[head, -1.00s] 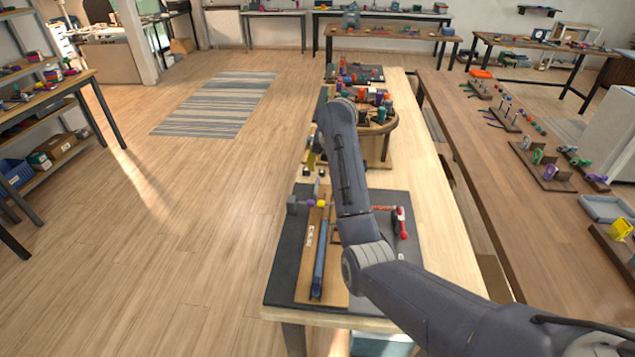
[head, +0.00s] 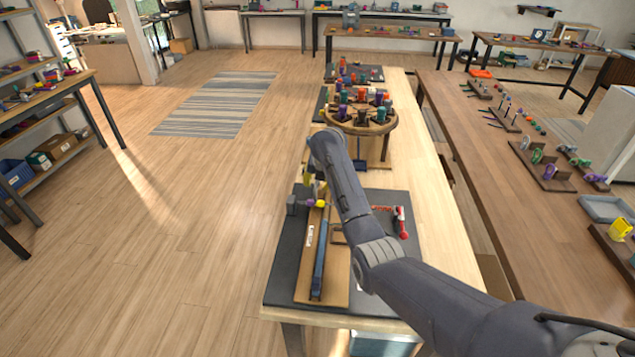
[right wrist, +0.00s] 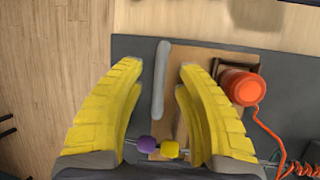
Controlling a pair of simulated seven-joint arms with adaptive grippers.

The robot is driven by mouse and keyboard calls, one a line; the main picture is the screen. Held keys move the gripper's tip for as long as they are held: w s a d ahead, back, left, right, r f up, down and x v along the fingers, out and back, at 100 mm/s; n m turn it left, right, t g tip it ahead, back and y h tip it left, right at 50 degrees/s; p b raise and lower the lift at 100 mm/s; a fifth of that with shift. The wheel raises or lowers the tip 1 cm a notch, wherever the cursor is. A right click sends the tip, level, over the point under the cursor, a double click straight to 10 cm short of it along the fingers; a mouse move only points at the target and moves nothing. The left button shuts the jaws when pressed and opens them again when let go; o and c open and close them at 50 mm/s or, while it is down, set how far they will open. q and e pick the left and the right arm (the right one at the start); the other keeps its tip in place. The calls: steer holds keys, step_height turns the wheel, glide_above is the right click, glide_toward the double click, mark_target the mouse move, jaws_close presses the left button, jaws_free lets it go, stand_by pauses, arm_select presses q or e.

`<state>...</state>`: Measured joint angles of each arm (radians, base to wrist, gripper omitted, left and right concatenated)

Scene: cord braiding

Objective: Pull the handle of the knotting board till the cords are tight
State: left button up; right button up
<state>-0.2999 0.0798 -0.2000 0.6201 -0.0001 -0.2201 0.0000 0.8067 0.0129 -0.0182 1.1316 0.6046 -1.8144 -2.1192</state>
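The knotting board (head: 338,285) is a wooden plank with a long blue bar (head: 319,270) on the dark mat at the near end of the table. Purple and yellow beads sit at its far end; they also show in the right wrist view, a purple bead (right wrist: 146,144) and a yellow bead (right wrist: 169,149). My right gripper (right wrist: 160,72) has yellow fingers spread wide. A grey rounded bar, which looks like the handle (right wrist: 161,80), shows between them, with gaps on both sides. In the head view my right arm partly covers the gripper and board. My left gripper is not in view.
An orange spool (right wrist: 240,88) with a red cord stands beside the right finger. A round wooden stand (head: 390,126) with several coloured spools is farther along the table. A red tool (head: 402,222) lies at the mat's right. Open floor is left of the table.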

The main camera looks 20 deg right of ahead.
jaws_close()
stand_by(0.3)
stand_by(0.5)
